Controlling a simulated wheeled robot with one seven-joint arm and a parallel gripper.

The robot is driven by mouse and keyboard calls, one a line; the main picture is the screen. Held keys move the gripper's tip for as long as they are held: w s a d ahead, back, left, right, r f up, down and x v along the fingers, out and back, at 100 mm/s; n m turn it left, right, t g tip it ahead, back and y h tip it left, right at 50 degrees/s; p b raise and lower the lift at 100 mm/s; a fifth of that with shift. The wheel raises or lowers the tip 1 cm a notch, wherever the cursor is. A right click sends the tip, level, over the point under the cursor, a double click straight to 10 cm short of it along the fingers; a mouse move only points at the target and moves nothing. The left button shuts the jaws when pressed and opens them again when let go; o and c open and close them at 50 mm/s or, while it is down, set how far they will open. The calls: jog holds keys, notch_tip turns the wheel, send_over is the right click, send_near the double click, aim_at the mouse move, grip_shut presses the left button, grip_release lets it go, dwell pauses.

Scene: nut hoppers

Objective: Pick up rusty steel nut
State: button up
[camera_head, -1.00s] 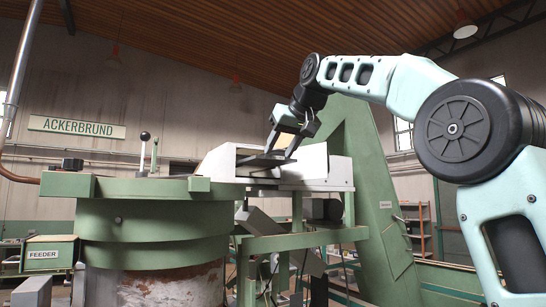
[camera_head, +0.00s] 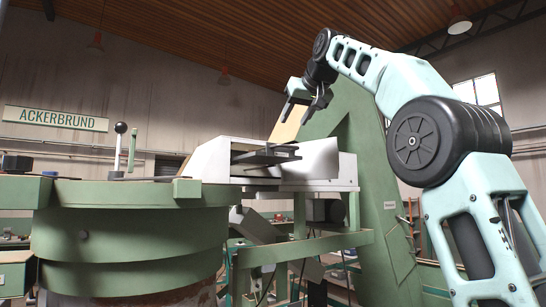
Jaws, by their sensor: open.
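I cannot make out a rusty steel nut in the head view. My gripper (camera_head: 296,117) hangs at the end of my raised arm, above the white open-fronted housing (camera_head: 220,160). The inside of the housing is mostly hidden from this low angle.
A large green round bowl machine (camera_head: 130,235) stands at the front left, with a black-knobbed lever (camera_head: 118,150) on top. A green frame (camera_head: 300,248) carries the housing. A tall green slanted column (camera_head: 365,190) rises behind.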

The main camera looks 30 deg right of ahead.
jog(key=p+x, duration=0.1)
jog(key=x, duration=0.7)
jog(key=shift+w+p, duration=0.25)
jog(key=shift+p, duration=0.05)
jog(key=shift+p+x, duration=1.3)
jog(key=shift+x, duration=1.9)
jog(key=shift+s+f, duration=0.15)
grip_shut()
